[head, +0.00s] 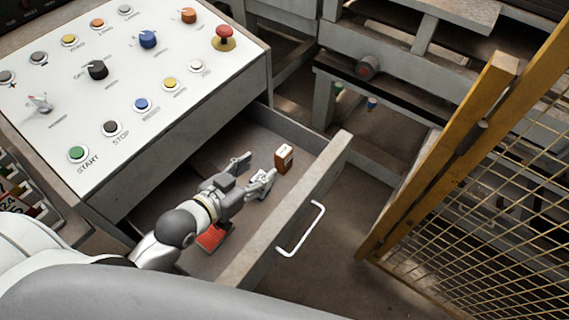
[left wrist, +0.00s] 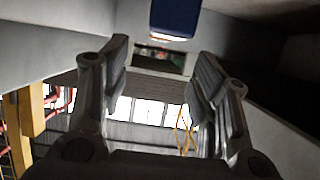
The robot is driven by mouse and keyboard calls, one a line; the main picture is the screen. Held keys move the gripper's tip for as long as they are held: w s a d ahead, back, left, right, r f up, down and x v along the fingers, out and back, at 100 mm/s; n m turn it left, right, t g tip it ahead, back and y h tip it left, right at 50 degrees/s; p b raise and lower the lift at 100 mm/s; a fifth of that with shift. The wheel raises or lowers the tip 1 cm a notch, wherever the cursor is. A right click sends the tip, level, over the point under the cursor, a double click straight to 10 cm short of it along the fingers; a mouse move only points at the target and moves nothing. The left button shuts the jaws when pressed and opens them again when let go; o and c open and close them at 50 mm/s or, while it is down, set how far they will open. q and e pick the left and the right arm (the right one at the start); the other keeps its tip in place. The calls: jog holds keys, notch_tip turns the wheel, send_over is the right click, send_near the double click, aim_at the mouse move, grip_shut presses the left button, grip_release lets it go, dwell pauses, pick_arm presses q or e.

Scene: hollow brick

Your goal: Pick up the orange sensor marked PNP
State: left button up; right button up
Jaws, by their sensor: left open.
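A small orange-brown block with a white top (head: 284,160) stands in the open drawer, near its front wall; this looks like the orange sensor, but its marking is too small to read. My left gripper (head: 256,170) is inside the drawer, open, with its fingers pointing toward the block and a short way left of it. In the left wrist view the two fingers (left wrist: 162,65) are spread apart. A blue block (left wrist: 175,18) shows at the top edge of that view, beyond the fingertips. The orange block cannot be made out there. My right gripper is not in view.
The drawer's front wall (head: 290,222) has a white handle (head: 302,230). A red object (head: 213,238) lies in the drawer below my left wrist. The control panel (head: 120,85) overhangs the drawer's back. A yellow mesh fence (head: 480,190) stands at right.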

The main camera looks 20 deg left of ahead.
aim_at(282, 152)
pick_arm(q)
jog(key=x, duration=0.6)
jog(key=shift+p, duration=0.4)
jog(key=shift+p+x, duration=0.45)
jog(key=shift+x, duration=1.95)
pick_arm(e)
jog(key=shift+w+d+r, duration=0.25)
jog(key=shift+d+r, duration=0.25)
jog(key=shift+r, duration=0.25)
pick_arm(q)
jog(key=shift+s, duration=0.1)
jog(key=shift+c, duration=0.2)
jog(key=shift+r, duration=0.1)
jog(key=c, duration=1.1)
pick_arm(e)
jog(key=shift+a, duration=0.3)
